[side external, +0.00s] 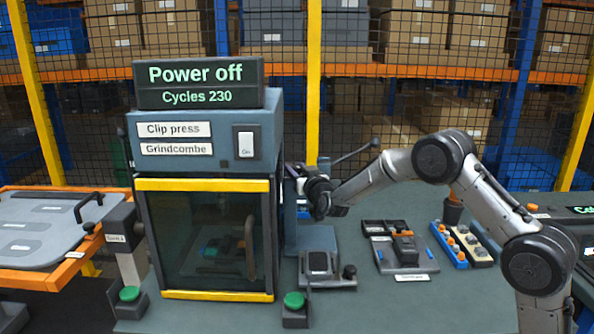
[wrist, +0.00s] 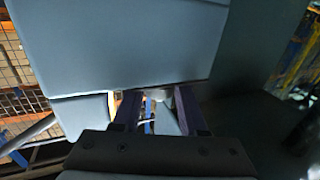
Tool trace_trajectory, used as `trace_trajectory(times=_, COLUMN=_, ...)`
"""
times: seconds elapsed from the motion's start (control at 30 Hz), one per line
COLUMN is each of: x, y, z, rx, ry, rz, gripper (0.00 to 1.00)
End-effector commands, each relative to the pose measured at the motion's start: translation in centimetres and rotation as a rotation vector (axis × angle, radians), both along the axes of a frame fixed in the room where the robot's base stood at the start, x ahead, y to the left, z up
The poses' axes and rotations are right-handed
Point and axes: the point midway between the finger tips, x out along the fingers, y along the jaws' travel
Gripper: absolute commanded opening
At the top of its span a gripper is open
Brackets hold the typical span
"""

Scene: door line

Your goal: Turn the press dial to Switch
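The clip press (side external: 205,150) stands left of centre in the side view. Its display (side external: 200,83) reads "Power off" and "Cycles 230". A white rocker switch (side external: 246,142) is on its front panel. I cannot make out a dial in either view. My gripper (side external: 300,180) is beside the press's right side, below the upper housing, with its fingertips partly hidden. In the wrist view, the two dark fingers of my gripper (wrist: 160,108) are apart, with a gap showing between them. A blue-grey panel (wrist: 120,45) fills the area just beyond them.
The press has a closed dark window door (side external: 205,240) with a handle. Green buttons (side external: 130,293) (side external: 294,300) flank it. A small fixture (side external: 320,265) stands below my gripper. Trays with parts (side external: 405,250) and a row of orange-topped pieces (side external: 450,243) lie right. An orange-edged table (side external: 40,235) is left.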

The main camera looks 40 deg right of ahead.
Motion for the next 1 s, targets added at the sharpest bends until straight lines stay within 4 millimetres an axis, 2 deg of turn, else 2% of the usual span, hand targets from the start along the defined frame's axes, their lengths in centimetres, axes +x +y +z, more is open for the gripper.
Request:
trace_trajectory(times=0.27, x=0.02, y=0.04, z=0.01, rx=0.001, ry=-0.003, rz=-0.013, gripper=0.00)
trace_trajectory(times=0.7, x=0.11, y=0.08, z=0.16, rx=0.000, ry=-0.007, rz=-0.224, gripper=0.00)
trace_trajectory(times=1.0, x=-0.01, y=-0.01, z=0.07, rx=0.001, ry=-0.001, rz=-0.266, gripper=0.00)
